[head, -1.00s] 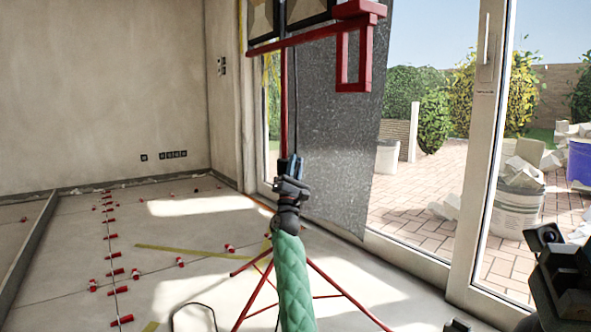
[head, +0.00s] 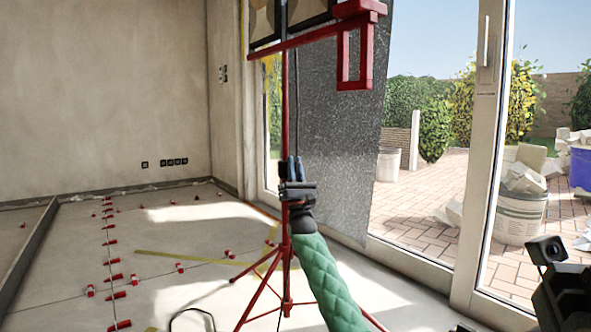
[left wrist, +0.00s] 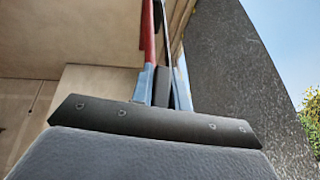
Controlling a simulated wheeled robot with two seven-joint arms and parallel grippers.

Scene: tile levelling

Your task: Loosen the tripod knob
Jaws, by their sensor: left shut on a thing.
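A red tripod stands in the middle of the head view, with its pole (head: 285,110) upright and its legs (head: 262,290) spread on the floor. My left gripper (head: 292,170) is at the pole, at mid height, with its fingers upright.
A red frame with work lamps (head: 320,25) sits on top of the pole. A grey speckled slab (head: 340,130) stands behind it, by the glass door. Several red levelling clips (head: 116,295) and a dark cable (head: 195,312) lie on the floor to the left.

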